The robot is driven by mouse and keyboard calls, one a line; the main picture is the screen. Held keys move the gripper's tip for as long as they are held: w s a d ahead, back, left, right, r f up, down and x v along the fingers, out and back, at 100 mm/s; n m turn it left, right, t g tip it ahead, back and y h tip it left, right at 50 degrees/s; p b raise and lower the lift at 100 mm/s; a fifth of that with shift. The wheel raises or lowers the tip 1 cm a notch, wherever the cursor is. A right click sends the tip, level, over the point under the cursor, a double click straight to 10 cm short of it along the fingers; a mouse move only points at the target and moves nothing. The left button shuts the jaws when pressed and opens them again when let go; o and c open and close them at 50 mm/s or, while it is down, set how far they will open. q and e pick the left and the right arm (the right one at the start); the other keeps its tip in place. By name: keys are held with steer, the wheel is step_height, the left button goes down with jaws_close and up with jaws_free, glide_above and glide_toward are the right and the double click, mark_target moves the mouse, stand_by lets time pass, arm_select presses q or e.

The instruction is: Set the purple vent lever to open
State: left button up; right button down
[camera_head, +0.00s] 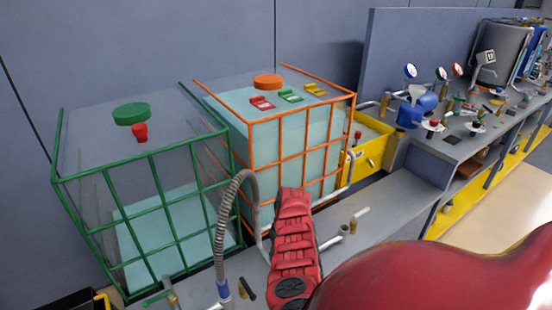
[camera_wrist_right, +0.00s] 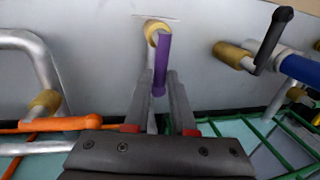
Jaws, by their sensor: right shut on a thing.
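The purple vent lever (camera_wrist_right: 163,55) shows in the right wrist view. It hangs from a brass-coloured fitting (camera_wrist_right: 157,30) on a grey panel and points down in the picture, tilted only slightly. My right gripper (camera_wrist_right: 159,82) has its two fingers on either side of the lever's lower part and is shut on it. In the head view the lever and the right gripper's fingers are hidden or out of frame; a red arm of mine fills the lower right. My left gripper is in neither view.
A green-framed tank (camera_head: 150,190) and an orange-framed tank (camera_head: 290,140) stand against the wall. A black handle (camera_wrist_right: 273,35) with a blue-sleeved pipe is right of the lever, and a bent metal pipe (camera_wrist_right: 48,65) is left. A yellow box (camera_head: 370,135) and cluttered bench lie farther right.

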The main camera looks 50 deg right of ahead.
steer(key=c, duration=0.8)
jaws_free()
steer(key=shift+o, duration=0.2)
steer(key=shift+d+r, duration=0.15)
steer(key=shift+r, duration=0.25)
steer(key=d+r, duration=0.3)
steer(key=r, duration=1.3)
steer(key=shift+s+b, duration=0.35)
steer(key=shift+s, duration=0.05)
